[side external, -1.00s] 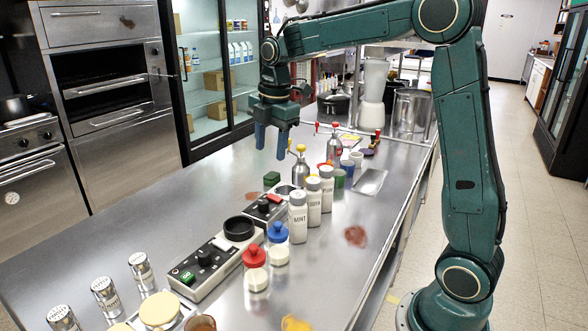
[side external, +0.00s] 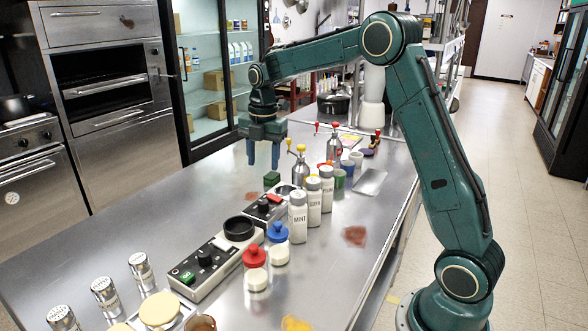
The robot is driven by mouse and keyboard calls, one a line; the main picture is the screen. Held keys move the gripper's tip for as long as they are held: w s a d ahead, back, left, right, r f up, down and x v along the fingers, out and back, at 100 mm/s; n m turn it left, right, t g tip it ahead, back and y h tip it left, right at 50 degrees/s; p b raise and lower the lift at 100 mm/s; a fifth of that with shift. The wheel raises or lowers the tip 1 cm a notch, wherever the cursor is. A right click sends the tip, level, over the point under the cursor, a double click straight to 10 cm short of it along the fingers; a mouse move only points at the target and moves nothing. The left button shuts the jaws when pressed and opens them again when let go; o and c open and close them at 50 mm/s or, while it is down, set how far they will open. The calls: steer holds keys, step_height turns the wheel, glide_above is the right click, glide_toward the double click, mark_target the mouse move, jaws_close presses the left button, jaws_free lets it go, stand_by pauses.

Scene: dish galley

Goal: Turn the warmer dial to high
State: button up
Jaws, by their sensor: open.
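Two low control boxes stand on the steel counter. The nearer grey box (side external: 218,244) has a black dial (side external: 204,258), a green switch (side external: 187,277) and a round black plate (side external: 239,228). The farther box (side external: 255,214) has a smaller black dial (side external: 264,207) and a red switch (side external: 275,199). I cannot tell which box is the warmer, nor read any dial marks. My gripper (side external: 263,157) points down above the counter, beyond both boxes. Its two fingers are apart, with nothing between them, and it touches neither dial.
White shaker bottles (side external: 298,220) stand close right of the boxes, with red-topped (side external: 255,256) and blue-topped (side external: 278,232) jars nearer. Pump bottles (side external: 300,168) and a green block (side external: 271,179) stand near the gripper. Metal tins (side external: 105,295) are at the front left. The counter's left side is clear.

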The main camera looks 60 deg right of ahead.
mark_target(263, 201)
steer(key=f, duration=1.2)
steer(key=shift+w+a+f, duration=0.1)
steer(key=shift+w+f, duration=0.05)
steer(key=shift+w, duration=0.15)
steer(key=c, duration=1)
